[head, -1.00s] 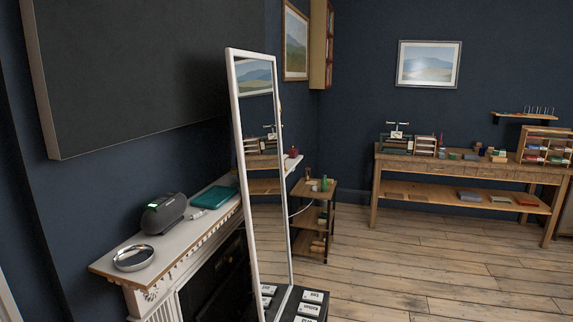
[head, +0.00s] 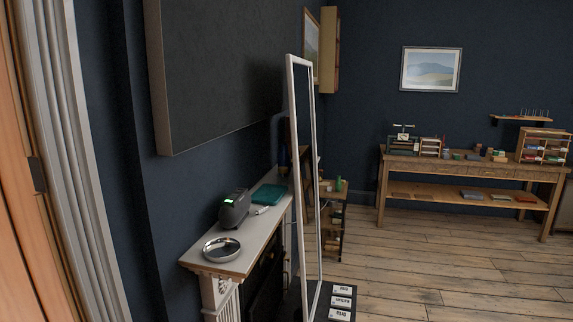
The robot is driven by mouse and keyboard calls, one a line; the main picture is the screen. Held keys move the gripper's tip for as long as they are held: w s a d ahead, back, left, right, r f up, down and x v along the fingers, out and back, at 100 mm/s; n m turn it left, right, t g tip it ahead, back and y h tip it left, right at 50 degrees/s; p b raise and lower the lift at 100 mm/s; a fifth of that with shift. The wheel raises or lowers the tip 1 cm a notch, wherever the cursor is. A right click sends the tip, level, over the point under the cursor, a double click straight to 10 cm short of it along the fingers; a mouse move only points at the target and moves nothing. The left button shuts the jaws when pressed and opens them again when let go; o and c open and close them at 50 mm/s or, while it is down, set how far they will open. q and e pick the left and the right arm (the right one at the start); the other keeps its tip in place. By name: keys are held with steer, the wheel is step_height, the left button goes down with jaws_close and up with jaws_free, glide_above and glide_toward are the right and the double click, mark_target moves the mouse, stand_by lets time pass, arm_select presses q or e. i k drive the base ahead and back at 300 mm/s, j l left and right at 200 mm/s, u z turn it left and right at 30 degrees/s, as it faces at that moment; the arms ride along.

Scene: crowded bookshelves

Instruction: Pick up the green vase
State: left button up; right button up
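A small green upright object (head: 339,184) stands on top of the small wooden shelf stand (head: 331,196) behind the mirror in the head view. It may be the green vase, but it is too small to tell for sure. Part of the stand is hidden by the mirror's frame. Neither of my grippers shows in the view.
A tall white-framed mirror (head: 292,110) stands between me and the stand. A white mantelpiece (head: 203,262) holds a steel bowl (head: 221,249), a dark speaker-like device (head: 234,210) and a teal book (head: 269,194). Wooden floor (head: 430,255) is open at right, before a workbench (head: 470,171).

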mark_target(338, 184)
steer(key=i+l+z, duration=0.2)
steer(key=l, duration=0.25)
steer(key=i+l+z, duration=0.2)
steer(key=l, duration=0.2)
steer(key=i+l+z, duration=0.2)
steer(key=l, duration=0.2)
steer(key=i+l+z, duration=0.2)
steer(key=l, duration=0.2)
steer(key=i+l+z, duration=0.45)
steer(key=i, duration=0.3)
steer(key=i+z, duration=0.2)
steer(key=i, duration=0.2)
steer(key=i+u, duration=0.25)
steer(key=i, duration=0.3)
steer(key=i+u, duration=0.3)
steer(key=i, duration=0.2)
steer(key=i+l+u, duration=0.25)
steer(key=i, duration=0.3)
steer(key=i+j+u, duration=0.15)
steer(key=i+u, duration=0.3)
steer(key=i, duration=0.4)
steer(key=i+l+u, duration=0.15)
steer(key=i+u, duration=0.3)
steer(key=i, duration=0.4)
steer(key=i+j, duration=0.4)
steer(key=i, duration=0.2)
steer(key=i+j+z, duration=0.1)
steer(key=i+j, duration=0.3)
steer(key=i, duration=0.65)
